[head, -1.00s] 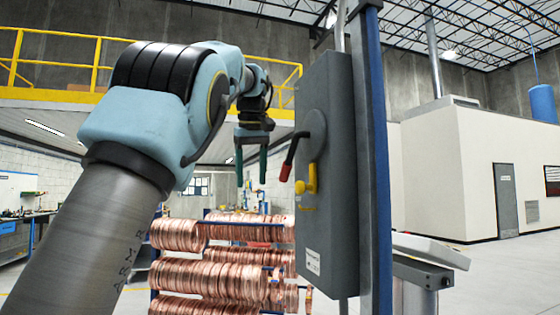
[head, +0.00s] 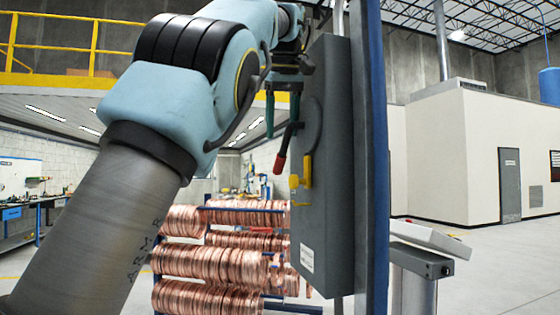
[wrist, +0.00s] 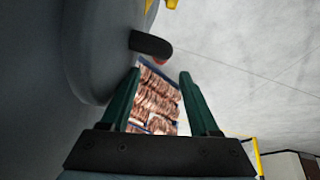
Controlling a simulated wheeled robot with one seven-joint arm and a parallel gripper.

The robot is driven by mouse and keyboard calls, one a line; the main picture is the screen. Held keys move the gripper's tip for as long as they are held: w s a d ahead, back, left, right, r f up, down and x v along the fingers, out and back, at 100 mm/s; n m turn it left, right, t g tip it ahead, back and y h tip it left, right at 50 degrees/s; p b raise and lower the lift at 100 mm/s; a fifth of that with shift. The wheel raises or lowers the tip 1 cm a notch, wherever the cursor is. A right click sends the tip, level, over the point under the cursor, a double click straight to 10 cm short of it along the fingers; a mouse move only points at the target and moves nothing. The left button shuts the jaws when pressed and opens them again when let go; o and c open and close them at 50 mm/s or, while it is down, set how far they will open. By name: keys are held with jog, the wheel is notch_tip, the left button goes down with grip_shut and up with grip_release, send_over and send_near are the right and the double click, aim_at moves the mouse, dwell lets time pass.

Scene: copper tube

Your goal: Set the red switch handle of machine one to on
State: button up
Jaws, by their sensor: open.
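The grey switch box (head: 325,215) of the machine is seen at a steep angle in the head view. Its black lever hangs down and to the left, ending in a red handle tip (head: 279,165). My gripper (head: 282,115) is open, its two green fingers pointing down at the lever's upper part; I cannot tell from this view whether they touch it. In the wrist view my open gripper (wrist: 160,90) has nothing between its fingers. The black lever (wrist: 150,43) lies beyond the fingertips, with only a bit of the red tip (wrist: 163,62) showing. The box face is along the left.
A yellow latch (head: 306,175) sits on the box just below the lever. A blue post (head: 376,150) stands to the right of the box. Racked copper coils (head: 210,262) stand behind and below. A slanted grey panel (head: 432,236) is at the right.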

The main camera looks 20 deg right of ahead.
aim_at(280, 169)
jog(key=x, duration=0.9)
jog(key=shift+s, duration=0.1)
grip_shut()
dwell(1.2)
